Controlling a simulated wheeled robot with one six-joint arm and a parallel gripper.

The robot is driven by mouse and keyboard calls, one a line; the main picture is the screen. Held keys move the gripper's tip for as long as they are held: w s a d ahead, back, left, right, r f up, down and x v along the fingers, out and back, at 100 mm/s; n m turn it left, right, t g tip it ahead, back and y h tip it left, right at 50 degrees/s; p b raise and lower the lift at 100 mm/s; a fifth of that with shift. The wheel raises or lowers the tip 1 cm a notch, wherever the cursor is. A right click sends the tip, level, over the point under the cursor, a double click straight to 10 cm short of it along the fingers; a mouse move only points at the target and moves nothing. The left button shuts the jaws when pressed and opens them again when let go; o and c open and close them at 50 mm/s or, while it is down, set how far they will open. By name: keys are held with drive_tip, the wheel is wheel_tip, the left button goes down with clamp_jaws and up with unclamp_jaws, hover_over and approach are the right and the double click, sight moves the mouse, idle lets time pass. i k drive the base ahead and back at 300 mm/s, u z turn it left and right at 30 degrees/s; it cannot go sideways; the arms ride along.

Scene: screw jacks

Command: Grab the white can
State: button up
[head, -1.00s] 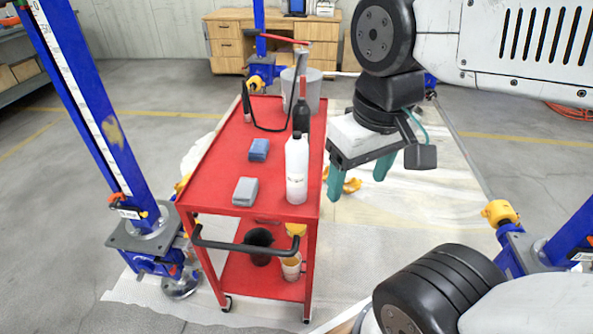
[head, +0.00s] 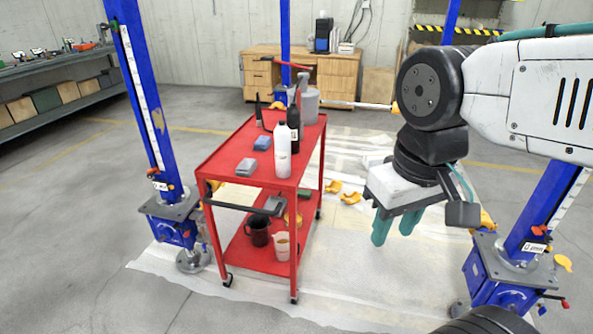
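A white can (head: 282,153), tall and bottle-like, stands upright on the top shelf of a red cart (head: 226,172), near its right front edge. My gripper (head: 396,226) hangs to the right of the cart with its teal fingers pointing down. The fingers are apart with nothing between them, so it is open and empty. It is well clear of the white can.
A black bottle (head: 293,122) stands just behind the white can, with a grey canister (head: 309,106) farther back. Blue posts (head: 140,85) flank the cart.

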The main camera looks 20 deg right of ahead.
sight(282, 133)
drive_tip(key=z, duration=0.4)
drive_tip(key=i, duration=1.2)
drive_tip(key=z, duration=0.15)
